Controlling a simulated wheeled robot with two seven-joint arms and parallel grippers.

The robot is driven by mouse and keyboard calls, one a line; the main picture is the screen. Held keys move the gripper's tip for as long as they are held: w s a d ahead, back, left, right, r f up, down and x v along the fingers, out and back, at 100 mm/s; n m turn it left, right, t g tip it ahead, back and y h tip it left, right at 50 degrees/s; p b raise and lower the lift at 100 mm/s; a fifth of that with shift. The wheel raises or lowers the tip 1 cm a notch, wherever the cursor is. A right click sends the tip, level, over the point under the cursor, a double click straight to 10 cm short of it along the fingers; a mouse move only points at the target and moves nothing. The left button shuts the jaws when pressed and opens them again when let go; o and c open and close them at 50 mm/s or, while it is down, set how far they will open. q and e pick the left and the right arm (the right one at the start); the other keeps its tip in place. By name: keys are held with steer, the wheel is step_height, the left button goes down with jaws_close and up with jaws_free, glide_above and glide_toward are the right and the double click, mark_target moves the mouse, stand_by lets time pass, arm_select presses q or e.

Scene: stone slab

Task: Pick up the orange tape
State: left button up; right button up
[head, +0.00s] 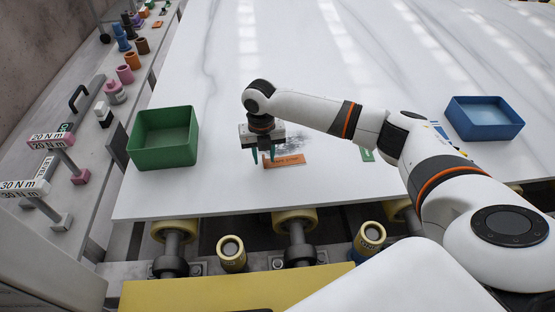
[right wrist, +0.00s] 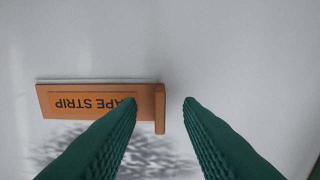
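The orange tape (head: 290,161) is a flat strip lying on the white slab, just below and right of my right gripper's fingertips in the head view. In the right wrist view the orange tape (right wrist: 70,100) reads "TAPE STRIP" upside down and has a raised bar at its right end. My right gripper (head: 263,157) points down with its green fingers apart and nothing held. In the right wrist view the right gripper (right wrist: 160,101) has its left finger covering part of the tape, with the bar showing between the fingers. I cannot tell the exact height above it. My left gripper is not in view.
A green bin (head: 165,167) stands left of the gripper and a blue bin (head: 484,132) at the right. A green piece (head: 367,156) lies partly behind my right arm. Several tools and coloured parts line the left ledge. The slab (head: 200,65) is clear farther back.

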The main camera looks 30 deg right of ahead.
steer(key=shift+f, duration=0.5)
steer(key=shift+c, duration=0.2)
jaws_close()
step_height(320, 180, up, 10)
stand_by(0.4)
